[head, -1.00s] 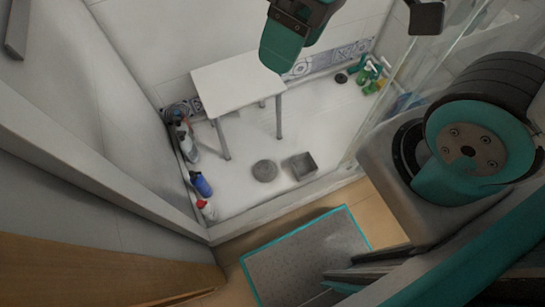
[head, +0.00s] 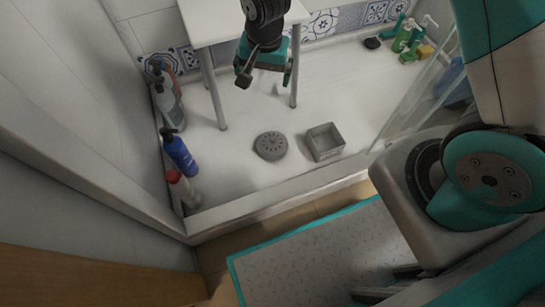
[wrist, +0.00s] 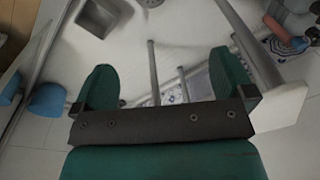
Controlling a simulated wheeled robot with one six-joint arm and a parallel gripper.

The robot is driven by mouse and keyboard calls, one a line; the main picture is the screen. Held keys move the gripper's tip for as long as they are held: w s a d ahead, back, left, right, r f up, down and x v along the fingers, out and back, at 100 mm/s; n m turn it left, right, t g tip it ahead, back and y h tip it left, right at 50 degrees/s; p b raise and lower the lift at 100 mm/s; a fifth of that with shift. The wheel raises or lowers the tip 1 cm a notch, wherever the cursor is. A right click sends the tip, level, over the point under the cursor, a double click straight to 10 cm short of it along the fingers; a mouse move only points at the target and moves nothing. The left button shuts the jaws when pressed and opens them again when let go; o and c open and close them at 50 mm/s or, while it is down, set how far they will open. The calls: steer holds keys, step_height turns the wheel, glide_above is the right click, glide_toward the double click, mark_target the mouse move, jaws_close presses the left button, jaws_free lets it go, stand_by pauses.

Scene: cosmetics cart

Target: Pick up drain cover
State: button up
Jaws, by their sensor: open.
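The round grey drain cover (head: 270,146) lies on the white shower floor, left of a square grey open box-like piece (head: 325,142). In the wrist view, only part of the cover (wrist: 150,3) shows at the top edge, beside the square piece (wrist: 99,17). My gripper (head: 266,72) is above the floor, in front of the white stool and higher in the picture than the cover. Its two green fingers are spread apart and empty in the wrist view (wrist: 163,82).
The white stool (head: 222,20) stands behind the cover. Several bottles, including a blue one (head: 180,154), line the left wall. Green bottles (head: 404,36) stand at the back right. A glass panel (head: 420,95) and the shower's raised front edge (head: 280,204) bound the floor.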

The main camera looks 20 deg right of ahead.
mark_target(272, 138)
steer(key=w+d+f+m+b, duration=0.1)
steer(key=f+b, duration=0.3)
steer(key=f, duration=0.6)
steer(key=w+d+f+m+h+b, duration=0.1)
steer(key=f+b, duration=0.4)
steer(key=f, duration=0.5)
steer(key=w+d+f+b, duration=0.1)
steer(key=f+b, duration=0.4)
steer(key=f, duration=0.5)
steer(key=shift+f+m, duration=0.35)
steer(key=shift+m, duration=0.05)
steer(key=f+b, duration=0.3)
steer(key=f, duration=0.1)
steer(key=f+b, duration=0.1)
steer(key=b, duration=0.1)
steer(key=shift+w+d+f+b, duration=0.3)
steer(key=shift+w+d+f, duration=0.05)
steer(key=shift+w+f, duration=0.05)
steer(key=shift+r, duration=0.1)
steer(key=c, duration=1.1)
steer(key=shift+s, duration=0.1)
steer(key=c, duration=0.7)
